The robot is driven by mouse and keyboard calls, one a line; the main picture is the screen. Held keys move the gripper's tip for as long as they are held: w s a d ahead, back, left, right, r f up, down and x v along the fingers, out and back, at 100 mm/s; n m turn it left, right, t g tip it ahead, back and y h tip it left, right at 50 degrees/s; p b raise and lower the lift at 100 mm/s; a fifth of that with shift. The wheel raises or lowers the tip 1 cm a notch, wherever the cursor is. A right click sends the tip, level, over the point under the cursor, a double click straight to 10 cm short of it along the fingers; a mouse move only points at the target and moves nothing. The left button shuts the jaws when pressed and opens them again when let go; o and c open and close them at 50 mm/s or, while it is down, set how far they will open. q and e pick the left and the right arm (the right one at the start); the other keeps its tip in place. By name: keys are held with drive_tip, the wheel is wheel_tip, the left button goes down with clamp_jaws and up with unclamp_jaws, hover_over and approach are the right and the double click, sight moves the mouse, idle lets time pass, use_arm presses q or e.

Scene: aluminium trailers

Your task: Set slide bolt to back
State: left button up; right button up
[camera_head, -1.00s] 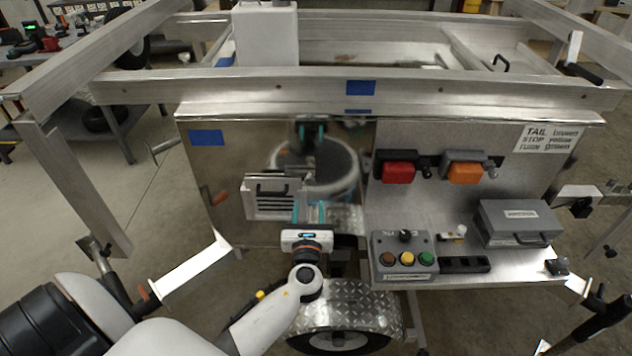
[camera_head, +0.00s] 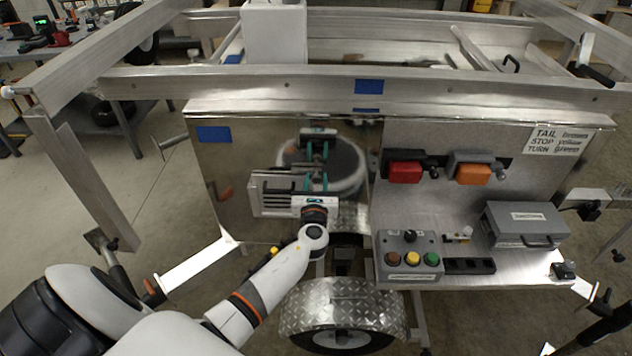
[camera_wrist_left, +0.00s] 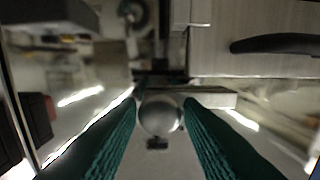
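My left gripper (camera_head: 318,178) is raised at the shiny upright panel, right beside a pale louvred box. Its two teal fingers are apart. In the left wrist view the fingers (camera_wrist_left: 160,110) stand on either side of a round metal knob (camera_wrist_left: 159,116), which looks like the slide bolt's knob. The knob lies between them; I cannot tell whether either finger touches it. In the head view the bolt is hidden or too small to tell from the gripper and its reflection. The bolt's position along its track is not clear. My right gripper is not in view.
The louvred box (camera_head: 272,196) is close on the left; its dark handle (camera_wrist_left: 276,43) shows in the wrist view. Right of the panel are a red lamp (camera_head: 405,172), an orange lamp (camera_head: 473,174), a button box (camera_head: 408,262) and a grey case (camera_head: 524,224). The wheel fender (camera_head: 342,304) is below.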

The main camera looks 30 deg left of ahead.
use_arm(q)
clamp_jaws()
drive_tip(key=w+d, duration=0.2)
drive_tip(key=d, duration=0.1)
drive_tip(key=w+d+b, duration=0.1)
drive_tip(key=d, duration=0.1)
drive_tip(key=shift+w+d, duration=0.15)
drive_tip(key=shift+d, duration=0.1)
drive_tip(key=shift+c, duration=0.4)
unclamp_jaws()
drive_tip(key=o, duration=0.4)
drive_tip(key=shift+w+d, duration=0.1)
drive_tip(key=shift+o, duration=0.2)
